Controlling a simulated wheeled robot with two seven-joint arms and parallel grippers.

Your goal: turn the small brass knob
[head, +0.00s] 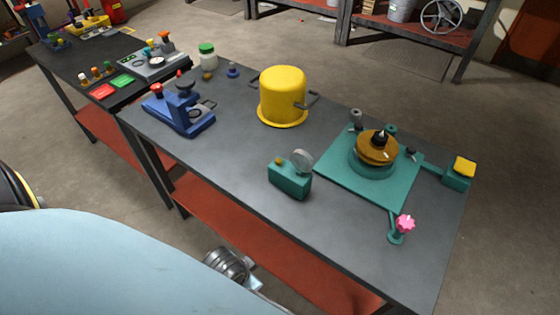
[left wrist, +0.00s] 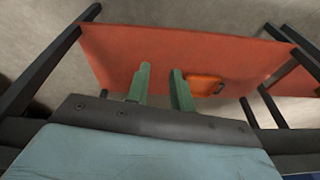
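A small brass-coloured knob (head: 278,160) sits on top of a teal box (head: 289,180) with a round grey dial, near the front middle of the table. Another small brass-coloured piece (head: 207,76) stands near the table's back left; I cannot tell if it is a knob. My left gripper (left wrist: 160,70) shows in the left wrist view, with two green fingers apart and nothing between them. It points towards a red shelf (left wrist: 110,50), and no knob shows there. My right gripper is not in view.
The dark table (head: 230,150) also bears a yellow pot (head: 283,98), a blue device (head: 185,117) and a teal plate (head: 345,185) with a brown disc and pink knob (head: 405,223). An orange object (left wrist: 203,87) lies on the red shelf. Bare tabletop surrounds the teal box.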

